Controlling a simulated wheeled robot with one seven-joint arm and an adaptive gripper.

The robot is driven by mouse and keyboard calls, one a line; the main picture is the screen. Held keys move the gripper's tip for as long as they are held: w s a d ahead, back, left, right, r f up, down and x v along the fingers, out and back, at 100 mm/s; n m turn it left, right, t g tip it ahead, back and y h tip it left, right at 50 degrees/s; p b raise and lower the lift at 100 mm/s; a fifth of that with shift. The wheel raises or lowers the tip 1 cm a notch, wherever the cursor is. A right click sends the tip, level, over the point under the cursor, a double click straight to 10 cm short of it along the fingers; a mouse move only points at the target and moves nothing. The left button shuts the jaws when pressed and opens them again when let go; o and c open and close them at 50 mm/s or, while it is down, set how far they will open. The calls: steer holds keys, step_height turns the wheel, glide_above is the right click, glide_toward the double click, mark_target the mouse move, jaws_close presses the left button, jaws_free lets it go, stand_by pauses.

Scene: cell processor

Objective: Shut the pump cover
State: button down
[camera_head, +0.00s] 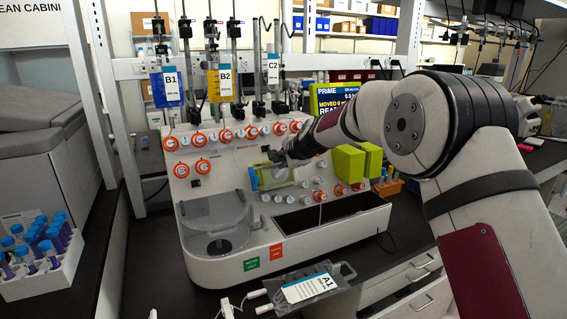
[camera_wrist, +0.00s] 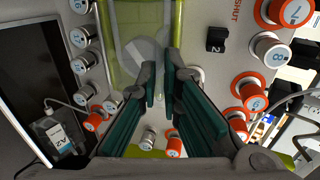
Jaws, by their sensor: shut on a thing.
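The pump cover (camera_head: 254,179) is a clear panel with yellow-green edges on the front of the white cell processor (camera_head: 230,260). In the wrist view, the clear cover (camera_wrist: 112,45) lies ahead of my fingertips, with a round grey part visible behind it. My gripper (camera_wrist: 161,84) has dark teal fingers drawn close together at the cover, with a narrow gap between the tips. In the head view my gripper (camera_head: 287,158) is at the cover's upper right, partly hidden by my wrist. The exact point of contact is hard to see.
Orange-ringed numbered knobs (camera_head: 201,166) surround the cover. Two green blocks (camera_head: 348,163) stand to its right. A black switch (camera_wrist: 216,40) sits by a "SHUT" label.

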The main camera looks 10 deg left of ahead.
steer(key=shift+w+a+r, duration=0.1)
steer(key=shift+w+r, duration=0.1)
steer(key=shift+r, duration=0.3)
steer(key=c, duration=2)
jaws_free()
steer(key=shift+c, duration=0.2)
steer(key=shift+f, duration=0.15)
steer(key=v, duration=1.1)
steer(key=shift+s+d, duration=0.25)
steer(key=shift+s, duration=0.1)
